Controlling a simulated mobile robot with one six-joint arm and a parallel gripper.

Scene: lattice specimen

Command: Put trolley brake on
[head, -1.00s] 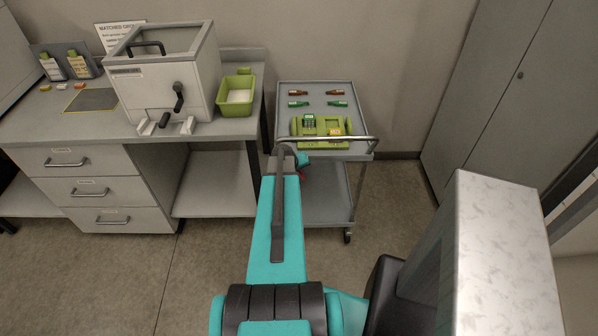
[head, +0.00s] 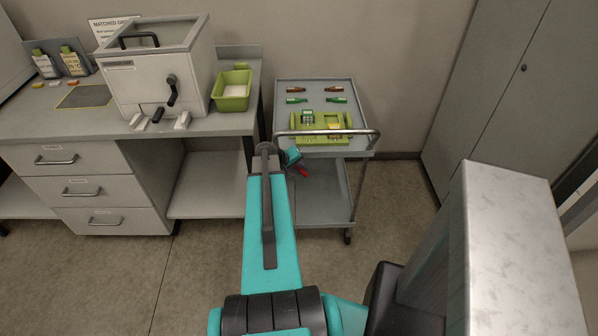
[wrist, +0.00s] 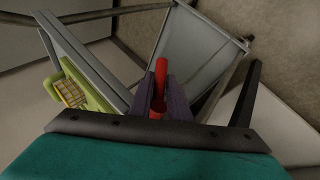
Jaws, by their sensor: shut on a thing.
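The grey trolley (head: 320,206) stands right of the bench, with a curved metal push handle (head: 330,133) at its near side. My gripper (wrist: 161,88) is at the trolley's near left side, below handle height. In the wrist view its dark fingers are shut on a red lever (wrist: 161,68), which stands up between them. The red lever also shows as a small red piece beside the gripper in the head view (head: 301,170). Its mounting is hidden by my gripper, so I cannot tell its brake position.
The trolley's top carries a green holder (head: 307,134) and several small red-brown and green bottles. The bench (head: 210,128) at left holds a grey box (head: 155,75) and a green tub (head: 233,94). A grey cabinet (head: 490,90) stands at right. Floor between trolley and cabinet is clear.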

